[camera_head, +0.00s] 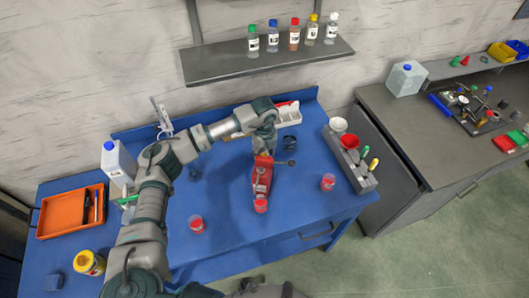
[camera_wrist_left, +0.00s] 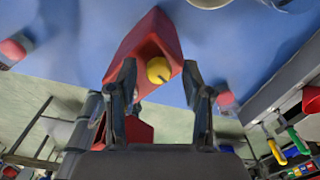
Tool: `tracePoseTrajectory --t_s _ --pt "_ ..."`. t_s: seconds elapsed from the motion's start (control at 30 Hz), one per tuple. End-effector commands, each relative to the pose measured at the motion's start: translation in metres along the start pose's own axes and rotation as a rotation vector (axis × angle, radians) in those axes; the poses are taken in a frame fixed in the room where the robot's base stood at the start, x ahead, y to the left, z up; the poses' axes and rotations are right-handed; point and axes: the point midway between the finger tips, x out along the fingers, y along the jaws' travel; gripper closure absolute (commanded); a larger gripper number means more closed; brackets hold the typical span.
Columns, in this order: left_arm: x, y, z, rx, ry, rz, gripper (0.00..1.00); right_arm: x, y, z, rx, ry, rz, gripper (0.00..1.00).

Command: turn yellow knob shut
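The yellow knob (camera_wrist_left: 158,70) shows in the left wrist view, round, with a dark slot or mark at its lower edge. It sits on a red block-like body (camera_wrist_left: 150,35). My left gripper (camera_wrist_left: 160,75) is open, with one finger on each side of the knob and a visible gap to both. In the head view the red body (camera_head: 262,178) stands mid-table below my left gripper (camera_head: 265,147); the knob is hidden there by the gripper. My right gripper is not in view.
The blue table (camera_head: 225,215) also holds small red-capped jars (camera_head: 196,224) (camera_head: 328,182), an orange tray (camera_head: 70,213), a white jug (camera_head: 117,162) and a grey rack (camera_head: 350,165) with funnels. A shelf with bottles (camera_head: 270,65) hangs behind. The front centre is mostly clear.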

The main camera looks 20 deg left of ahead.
Motion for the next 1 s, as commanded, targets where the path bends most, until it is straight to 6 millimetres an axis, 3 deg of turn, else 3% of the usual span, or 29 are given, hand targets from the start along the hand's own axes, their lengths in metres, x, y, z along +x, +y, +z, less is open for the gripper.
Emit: tracePoseTrajectory --t_s 0.03,0.17,0.2,0.63,1.0 --pt "0.0 0.0 0.0 0.0 0.0 0.0 0.66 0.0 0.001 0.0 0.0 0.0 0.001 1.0" --pt "0.0 0.0 0.0 0.0 0.0 0.0 0.99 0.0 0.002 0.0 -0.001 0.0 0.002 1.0" --pt "0.0 0.0 0.0 0.0 0.0 0.0 1.0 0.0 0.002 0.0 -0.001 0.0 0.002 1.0" --pt "0.0 0.0 0.0 0.072 0.0 -0.001 1.0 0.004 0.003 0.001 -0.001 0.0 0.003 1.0" --pt "0.002 0.0 0.0 0.364 0.0 -0.001 1.0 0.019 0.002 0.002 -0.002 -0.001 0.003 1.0"
